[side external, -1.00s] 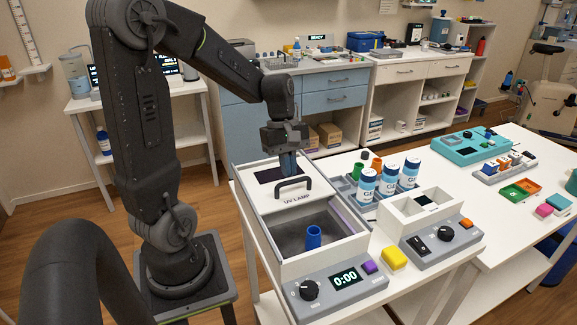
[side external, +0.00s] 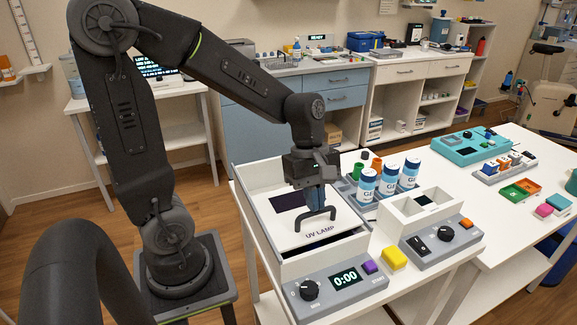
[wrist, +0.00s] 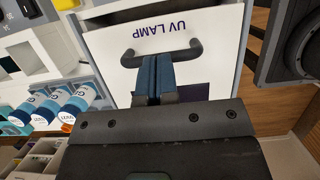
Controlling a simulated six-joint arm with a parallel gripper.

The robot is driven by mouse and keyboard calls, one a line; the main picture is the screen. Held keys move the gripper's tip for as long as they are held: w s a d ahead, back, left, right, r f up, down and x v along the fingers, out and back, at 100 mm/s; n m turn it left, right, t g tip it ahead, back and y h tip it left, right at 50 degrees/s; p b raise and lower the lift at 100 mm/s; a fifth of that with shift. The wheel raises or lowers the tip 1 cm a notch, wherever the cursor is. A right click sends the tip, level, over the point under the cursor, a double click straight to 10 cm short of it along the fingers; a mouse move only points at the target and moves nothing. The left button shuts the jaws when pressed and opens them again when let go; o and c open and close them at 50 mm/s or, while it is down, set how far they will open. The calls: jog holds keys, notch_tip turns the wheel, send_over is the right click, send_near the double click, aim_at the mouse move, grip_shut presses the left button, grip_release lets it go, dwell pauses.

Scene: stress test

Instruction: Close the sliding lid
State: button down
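The white sliding lid (side external: 285,222), marked UV LAMP, covers most of the grey-walled box (side external: 245,185). A dark gap (side external: 318,244) shows between the lid's front edge and the control panel. The lid carries a black arched handle (side external: 331,214), also in the wrist view (wrist: 192,47). My gripper (side external: 314,207) is upright behind the handle, its blue fingers close together with only a narrow slit between them. In the wrist view the fingertips (wrist: 157,60) are side by side along the bar, at or against it, not around it. The blue tube inside the box is hidden.
The control panel (side external: 322,291) with a dial and 0:00 display stands at the box's front. To the right are white-and-blue bottles (side external: 389,178), a yellow block (side external: 394,258) and a grey device (side external: 432,243) with a switch.

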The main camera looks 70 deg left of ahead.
jog(key=shift+s+d+f, duration=0.1)
jog(key=shift+s+d, duration=0.05)
jog(key=shift+d, duration=0.7)
jog(key=shift+a, duration=0.1)
jog(key=a, duration=0.2)
jog(key=a+r, duration=0.1)
jog(key=a, duration=0.1)
jog(key=shift+a, duration=0.1)
jog(key=v, duration=0.9)
send_over(303, 206)
jog(key=w, duration=0.2)
jog(key=f, duration=0.8)
jog(key=shift+s+f, duration=0.2)
jog(key=d, duration=0.1)
jog(key=d+f, duration=0.1)
jog(key=d, duration=0.1)
jog(key=shift+d, duration=0.2)
jog(key=shift+d+f, duration=0.15)
jog(key=shift+d, duration=0.35)
